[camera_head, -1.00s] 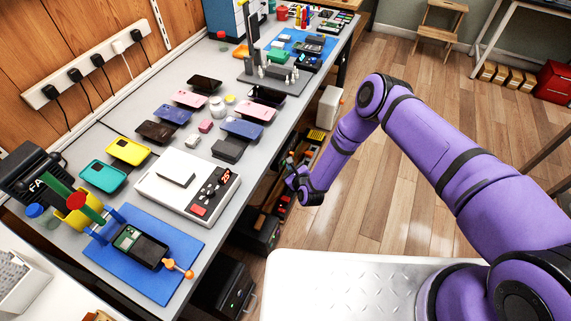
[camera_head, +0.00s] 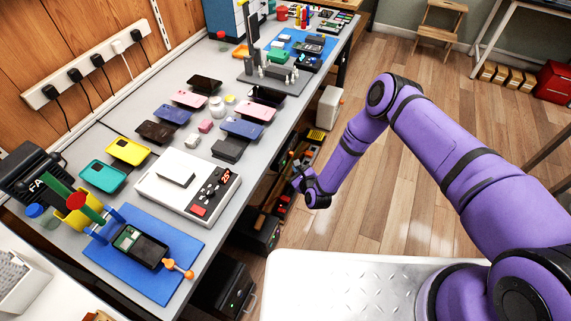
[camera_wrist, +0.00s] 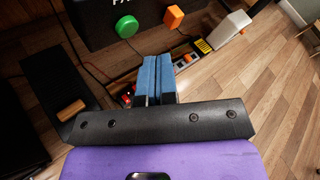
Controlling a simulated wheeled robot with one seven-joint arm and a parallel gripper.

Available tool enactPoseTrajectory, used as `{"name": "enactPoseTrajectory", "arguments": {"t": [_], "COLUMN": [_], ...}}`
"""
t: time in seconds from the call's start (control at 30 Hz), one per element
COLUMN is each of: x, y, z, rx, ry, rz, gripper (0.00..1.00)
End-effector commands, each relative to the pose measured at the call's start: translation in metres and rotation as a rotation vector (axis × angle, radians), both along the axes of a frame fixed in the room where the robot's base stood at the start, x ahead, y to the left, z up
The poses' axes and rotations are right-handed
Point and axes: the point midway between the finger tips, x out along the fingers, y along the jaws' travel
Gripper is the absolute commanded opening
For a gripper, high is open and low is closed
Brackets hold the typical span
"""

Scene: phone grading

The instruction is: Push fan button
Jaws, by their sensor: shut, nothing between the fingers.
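In the wrist view, a dark box (camera_wrist: 90,22) at the top carries partly cut-off lettering that starts "FA". A round green button (camera_wrist: 127,27) and an orange block-shaped control (camera_wrist: 174,17) show on its near side. My gripper (camera_wrist: 153,58) has its blue fingers together and empty, pointing toward the box, with a visible gap below the button and control. In the head view, my gripper (camera_head: 294,158) is beside the bench's right edge, low over the floor side. The green button cannot be made out in the head view.
The bench (camera_head: 120,212) holds phones, a white device (camera_head: 185,185) and a blue mat (camera_head: 125,268). Another black unit marked "FA" (camera_head: 40,178) stands at its left end. Black boxes (camera_head: 258,232) and a white item (camera_head: 328,106) sit under or beside the bench. The wooden floor is open.

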Motion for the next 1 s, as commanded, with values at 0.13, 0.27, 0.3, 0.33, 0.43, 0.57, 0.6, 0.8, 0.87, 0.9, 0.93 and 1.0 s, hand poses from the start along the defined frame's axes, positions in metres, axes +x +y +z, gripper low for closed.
{"name": "enactPoseTrajectory", "arguments": {"t": [0.13,0.27,0.3,0.33,0.43,0.57,0.6,0.8,0.87,0.9,0.93,1.0], "x": [-0.004,-0.008,-0.009,-0.010,-0.013,-0.016,-0.017,-0.018,-0.018,-0.018,-0.018,-0.018], "y": [-0.013,-0.023,-0.027,-0.029,-0.037,-0.045,-0.046,-0.048,-0.048,-0.048,-0.048,-0.048], "z": [0.000,0.000,0.000,0.000,0.000,0.000,0.000,0.000,0.000,0.000,0.000,0.000], "rx": [0.000,0.000,0.000,0.000,0.000,-0.001,0.000,0.000,0.000,0.000,0.000,0.000], "ry": [0.002,0.001,0.001,0.001,0.002,0.001,0.001,0.001,0.001,0.001,0.001,0.000], "rz": [-0.001,-0.002,-0.002,-0.002,-0.001,0.000,0.001,0.001,0.001,0.001,0.001,0.000], "gripper": [0.00,0.00,0.00,0.00,0.00,0.00,0.00,0.00,0.00,0.00,0.00,0.00]}}
